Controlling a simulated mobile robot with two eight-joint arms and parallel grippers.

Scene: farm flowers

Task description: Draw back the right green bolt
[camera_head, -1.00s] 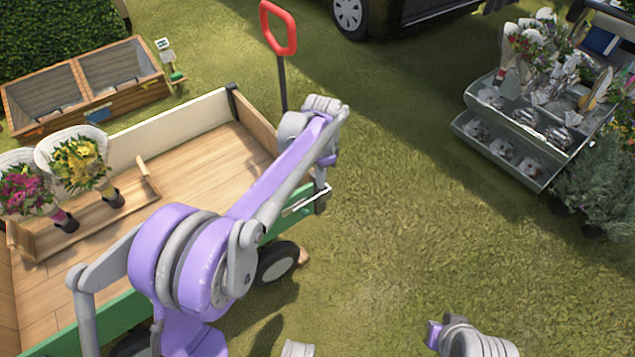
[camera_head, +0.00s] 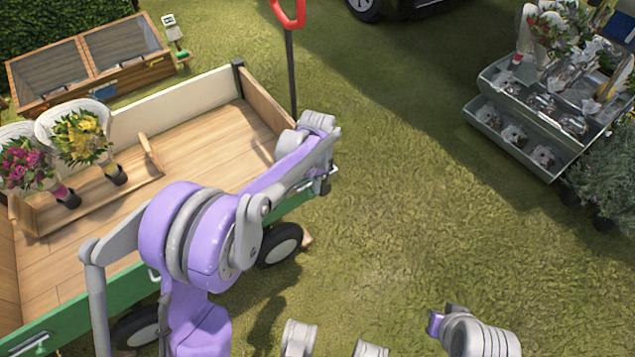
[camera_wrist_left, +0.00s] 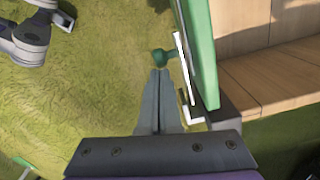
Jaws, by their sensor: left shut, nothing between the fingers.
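The right green bolt (camera_wrist_left: 163,56) shows in the left wrist view as a small round green knob on a short stem. It sticks out from the green side panel (camera_wrist_left: 200,52) of the wagon, beside a white bar (camera_wrist_left: 185,68). My left gripper (camera_wrist_left: 160,70) is shut and empty, its fingertips right at the knob; I cannot tell whether they touch it. In the head view my left gripper (camera_head: 323,187) is small, at the wagon's right front corner, where the wrist partly hides the bolt. My right gripper does not show clearly.
The wooden wagon bed (camera_head: 190,165) holds a rack (camera_head: 140,180) with two bouquets. A flower stand (camera_head: 525,120) is at the far right. Open grass (camera_head: 400,220) lies right of the wagon.

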